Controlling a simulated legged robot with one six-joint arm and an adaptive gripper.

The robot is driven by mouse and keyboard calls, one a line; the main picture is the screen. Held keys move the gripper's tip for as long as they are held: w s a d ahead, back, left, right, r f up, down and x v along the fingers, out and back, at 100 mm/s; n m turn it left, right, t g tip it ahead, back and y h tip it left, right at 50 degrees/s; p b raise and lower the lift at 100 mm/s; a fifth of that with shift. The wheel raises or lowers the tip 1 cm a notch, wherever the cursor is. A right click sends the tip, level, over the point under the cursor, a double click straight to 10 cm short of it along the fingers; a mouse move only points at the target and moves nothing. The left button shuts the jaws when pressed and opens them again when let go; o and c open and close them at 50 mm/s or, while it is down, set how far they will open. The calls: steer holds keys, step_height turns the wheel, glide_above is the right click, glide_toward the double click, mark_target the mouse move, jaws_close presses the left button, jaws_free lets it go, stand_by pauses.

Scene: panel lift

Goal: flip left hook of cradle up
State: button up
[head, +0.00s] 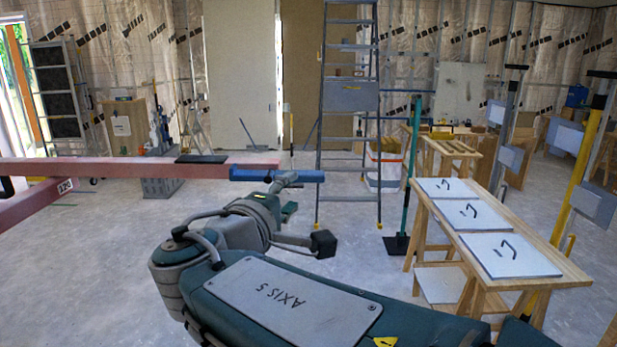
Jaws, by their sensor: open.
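The cradle shows as a dull red beam (120,168) running in from the left edge, with a second red arm (38,203) angling toward me. A blue end piece (300,176) sits at the beam's right end. I cannot clearly make out the left hook; the blue end may be part of it. My gripper (289,196) is open at the blue end, with one finger overlapping it in the picture and the other just below. Whether it touches is unclear. My wrist hides part of the gripper.
A stepladder (348,110) stands behind the gripper. To the right, a wooden trestle table (545,262) carries white panels with black handles (508,256). A green post with a black foot (397,244) stands between them. A black pad (202,158) lies on the beam.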

mark_target(303, 181)
steer(key=x, duration=0.7)
steer(key=shift+w, duration=0.4)
jaws_close()
